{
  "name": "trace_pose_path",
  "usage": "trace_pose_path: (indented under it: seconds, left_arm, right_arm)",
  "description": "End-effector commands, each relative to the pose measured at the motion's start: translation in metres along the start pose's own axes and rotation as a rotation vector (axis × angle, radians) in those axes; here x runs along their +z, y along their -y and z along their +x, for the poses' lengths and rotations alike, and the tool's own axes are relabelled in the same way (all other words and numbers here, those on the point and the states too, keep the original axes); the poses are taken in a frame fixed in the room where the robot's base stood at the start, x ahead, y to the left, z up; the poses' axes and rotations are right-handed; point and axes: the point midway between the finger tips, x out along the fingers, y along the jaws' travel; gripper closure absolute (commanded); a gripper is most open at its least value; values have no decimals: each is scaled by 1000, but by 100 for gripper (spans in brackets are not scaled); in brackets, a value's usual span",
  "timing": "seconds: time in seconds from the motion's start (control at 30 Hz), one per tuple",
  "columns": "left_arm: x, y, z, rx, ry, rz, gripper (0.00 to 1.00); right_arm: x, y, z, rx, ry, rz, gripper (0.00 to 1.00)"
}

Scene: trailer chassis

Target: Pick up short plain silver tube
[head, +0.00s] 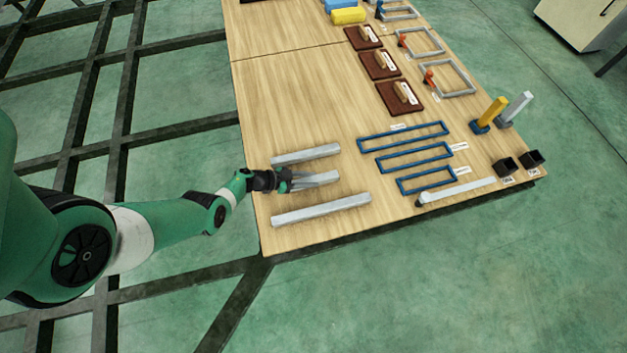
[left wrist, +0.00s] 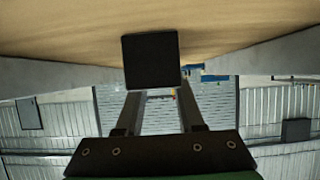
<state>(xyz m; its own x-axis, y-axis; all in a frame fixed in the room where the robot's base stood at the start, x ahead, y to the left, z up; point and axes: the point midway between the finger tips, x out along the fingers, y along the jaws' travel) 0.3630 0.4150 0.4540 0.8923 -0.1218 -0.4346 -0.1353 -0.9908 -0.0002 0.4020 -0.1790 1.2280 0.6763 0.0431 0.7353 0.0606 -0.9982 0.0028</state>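Three plain silver tubes lie side by side on the wooden table near its left corner: a far one (head: 306,155), a middle one (head: 318,179) and a near, longest one (head: 322,209). The far and middle tubes look shorter. My left gripper (head: 287,181) is at the left end of the middle tube, hiding that end. In the left wrist view, the tube's dark square end (left wrist: 151,61) faces the camera, just past the tips of my gripper's two fingers (left wrist: 157,112). The fingers are apart. Whether they touch the tube cannot be told. My right gripper is not in view.
Blue rectangular frames (head: 403,143) lie right of the tubes, with a long silver bar with a dark end (head: 457,190) near the front edge. Brown boards (head: 399,97) and grey frames (head: 447,78) lie farther back. The table's left part (head: 290,95) is bare.

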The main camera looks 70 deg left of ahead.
Motion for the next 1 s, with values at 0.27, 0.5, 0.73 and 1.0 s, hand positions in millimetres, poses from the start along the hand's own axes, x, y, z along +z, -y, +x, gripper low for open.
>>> trace_pose_path:
  seconds: [0.27, 0.5, 0.73, 1.0]
  left_arm:
    - [0, 0, 0, 0, 0, 0, 100]
    - [0, 0, 0, 0, 0, 0, 100]
    - [-19, 0, -9, 0, -1, 0, 100]
    - [-70, 0, -34, 0, -1, 0, 100]
  right_arm:
    - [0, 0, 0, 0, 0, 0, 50]
    - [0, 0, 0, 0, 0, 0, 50]
    - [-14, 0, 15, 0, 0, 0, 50]
    - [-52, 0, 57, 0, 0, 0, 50]
